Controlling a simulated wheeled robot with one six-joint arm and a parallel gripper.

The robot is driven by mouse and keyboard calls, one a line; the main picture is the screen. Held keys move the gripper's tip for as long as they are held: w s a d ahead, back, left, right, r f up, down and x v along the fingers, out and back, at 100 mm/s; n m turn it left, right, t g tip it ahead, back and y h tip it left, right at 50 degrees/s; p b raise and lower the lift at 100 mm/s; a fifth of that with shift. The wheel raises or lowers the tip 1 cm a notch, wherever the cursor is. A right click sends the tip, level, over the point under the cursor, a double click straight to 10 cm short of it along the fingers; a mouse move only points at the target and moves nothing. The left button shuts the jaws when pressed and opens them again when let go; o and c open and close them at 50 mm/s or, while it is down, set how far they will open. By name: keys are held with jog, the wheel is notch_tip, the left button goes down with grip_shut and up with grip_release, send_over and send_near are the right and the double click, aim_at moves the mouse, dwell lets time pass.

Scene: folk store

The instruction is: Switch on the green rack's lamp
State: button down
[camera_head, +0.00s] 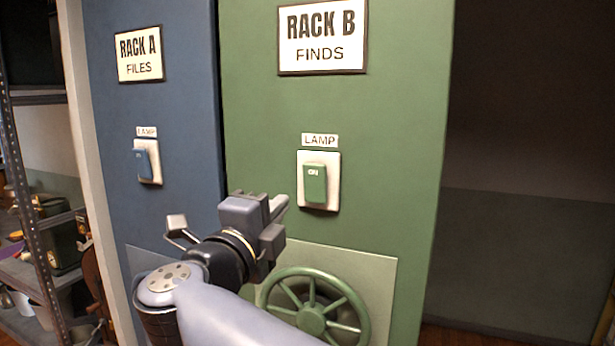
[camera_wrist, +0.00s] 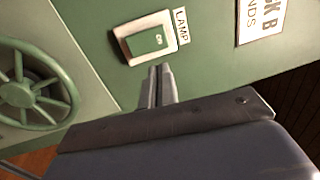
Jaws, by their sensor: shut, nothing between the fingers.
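The green rack (camera_head: 400,140) carries a "RACK B FINDS" sign (camera_head: 322,38). Below it, under a "LAMP" label, is a white plate (camera_head: 331,163) with a green rocker switch (camera_head: 315,185) marked "ON". The rocker also shows in the wrist view (camera_wrist: 147,41), on its tilted plate. I cannot tell which way the rocker is pressed. My gripper (camera_head: 278,204) is to the left of and a little below the switch in the head view. In the wrist view its closed fingertips (camera_wrist: 160,70) point at the rack just beside the plate's lower edge, apparently without touching the switch.
A green handwheel (camera_head: 312,318) sits on the rack below the switch, close to my gripper. The blue rack (camera_head: 180,90), "RACK A FILES", stands to the left with its own blue lamp switch (camera_head: 143,164). Metal shelves (camera_head: 45,250) with objects are at far left. A dark recess is at right.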

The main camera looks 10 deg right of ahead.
aim_at(314, 170)
jog(key=p+x, duration=0.3)
jog(key=x, duration=0.9)
jog(key=shift+w+d+p, duration=0.15)
jog(key=shift+w+p, duration=0.05)
jog(key=shift+p, duration=0.1)
jog(key=shift+w+d+r, duration=0.15)
jog(key=shift+w+r, duration=0.05)
jog(key=shift+r, duration=0.05)
